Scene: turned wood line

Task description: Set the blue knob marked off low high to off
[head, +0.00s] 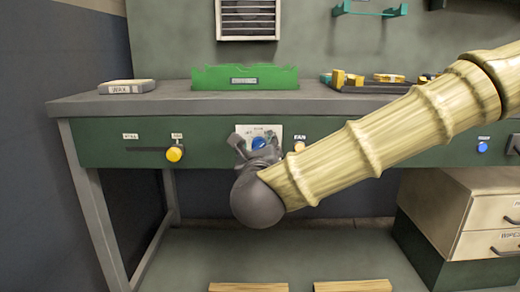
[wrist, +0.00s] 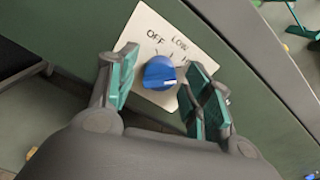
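The blue knob (wrist: 158,73) sits on a white plate (wrist: 147,28) on the green bench front. The knob's white pointer line points right, past LOW, towards that hidden part. My gripper (wrist: 163,92) is open, with one green-padded finger on each side of the knob and gaps showing between. In the head view the knob (head: 259,143) shows just above my gripper (head: 256,152), which covers the lower part of the plate (head: 273,131).
A slider with a yellow knob (head: 174,154) is to the left on the bench front. A cream knob (head: 299,147) labelled FAN is close on the right, and a blue button (head: 482,147) farther right. The bench top (head: 180,103) overhangs above; drawers (head: 490,212) stand below right.

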